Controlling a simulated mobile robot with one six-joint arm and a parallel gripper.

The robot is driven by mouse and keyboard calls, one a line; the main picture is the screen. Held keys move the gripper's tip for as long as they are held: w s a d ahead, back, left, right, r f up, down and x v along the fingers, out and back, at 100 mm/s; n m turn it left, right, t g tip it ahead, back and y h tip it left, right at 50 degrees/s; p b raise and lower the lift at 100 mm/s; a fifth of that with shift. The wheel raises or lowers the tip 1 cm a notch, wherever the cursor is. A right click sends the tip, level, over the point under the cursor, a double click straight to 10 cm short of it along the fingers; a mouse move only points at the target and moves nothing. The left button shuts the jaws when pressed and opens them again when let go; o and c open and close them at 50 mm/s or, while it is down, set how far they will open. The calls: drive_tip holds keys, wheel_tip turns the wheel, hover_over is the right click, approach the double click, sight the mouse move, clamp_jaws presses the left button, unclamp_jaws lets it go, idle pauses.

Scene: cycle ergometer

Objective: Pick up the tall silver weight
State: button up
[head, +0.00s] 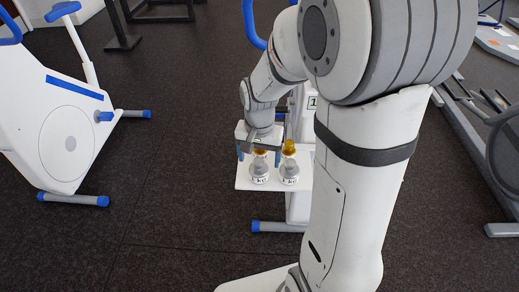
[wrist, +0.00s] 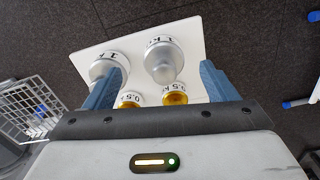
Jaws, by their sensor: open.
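Two silver weights with white labels stand upright on a white tray (head: 243,184). In the head view, one silver weight (head: 260,172) is at the left and the other (head: 289,173) at the right. Which is taller is unclear. My gripper (head: 259,154) is open and empty above the tray's left part. In the wrist view, one silver weight (wrist: 164,58) lies between the lines of the fingers (wrist: 160,82). The other silver weight (wrist: 108,64) is partly hidden by the left finger. No contact is visible.
Gold weights, one (head: 289,147) at the right in the head view, stand behind the silver ones; in the wrist view two gold tops (wrist: 130,99) show near the gripper body. A white exercise bike (head: 65,130) stands left. A wire basket (wrist: 28,108) shows left in the wrist view.

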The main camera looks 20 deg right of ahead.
sight(259, 161)
drive_tip(key=shift+w+r+m+p, duration=0.35)
drive_tip(key=shift+r+p, duration=0.25)
drive_tip(key=shift+r, duration=0.2)
drive_tip(key=f, duration=0.8)
drive_tip(key=shift+w+d, duration=0.2)
drive_tip(key=shift+w, duration=0.1)
drive_tip(key=shift+c, duration=0.2)
clamp_jaws()
